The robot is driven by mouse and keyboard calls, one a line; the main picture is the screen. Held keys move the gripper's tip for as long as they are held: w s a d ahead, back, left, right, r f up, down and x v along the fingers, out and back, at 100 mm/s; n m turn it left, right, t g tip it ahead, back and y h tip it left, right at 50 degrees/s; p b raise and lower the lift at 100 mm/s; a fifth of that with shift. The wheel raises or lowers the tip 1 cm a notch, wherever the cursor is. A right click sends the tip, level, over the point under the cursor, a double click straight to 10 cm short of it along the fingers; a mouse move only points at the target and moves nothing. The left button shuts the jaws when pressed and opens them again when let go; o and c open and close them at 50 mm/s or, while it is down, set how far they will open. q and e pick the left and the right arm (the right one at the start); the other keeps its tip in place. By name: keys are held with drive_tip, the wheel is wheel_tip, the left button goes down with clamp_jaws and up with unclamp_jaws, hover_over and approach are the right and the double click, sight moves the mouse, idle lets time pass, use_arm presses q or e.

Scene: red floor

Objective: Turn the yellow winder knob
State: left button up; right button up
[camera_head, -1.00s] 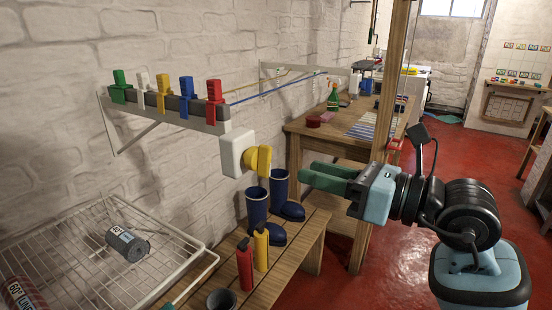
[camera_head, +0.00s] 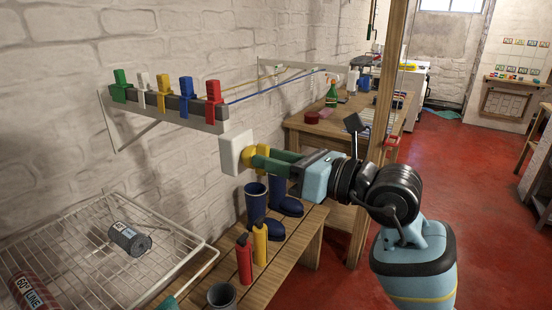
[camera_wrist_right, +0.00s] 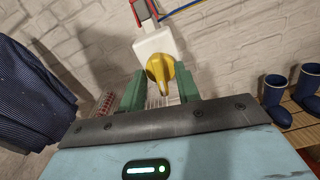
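The yellow winder knob (camera_head: 257,157) sits on a white square housing (camera_head: 236,153) on the left brick wall, below the peg rail. My right gripper (camera_head: 258,160) is at the knob, its green fingers reaching it from the right. In the right wrist view the knob (camera_wrist_right: 161,74) shows between the two open fingers (camera_wrist_right: 160,88), its narrow grip pointing down and slightly right. A gap shows on both sides of the knob there; I see no clear contact. The fingers partly hide the knob in the head view. My left gripper is not clearly in view.
A bench (camera_head: 285,250) below carries blue boots (camera_head: 258,213), a red bottle (camera_head: 244,260) and a yellow bottle (camera_head: 260,243). A wire rack (camera_head: 75,250) is at the lower left. A wooden post (camera_head: 381,150) stands right of the gripper. A cut-off teal piece (camera_head: 168,302) is unclear.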

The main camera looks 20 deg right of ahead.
drive_tip(key=shift+c, duration=0.2)
clamp_jaws()
drive_tip(key=shift+n, duration=0.3)
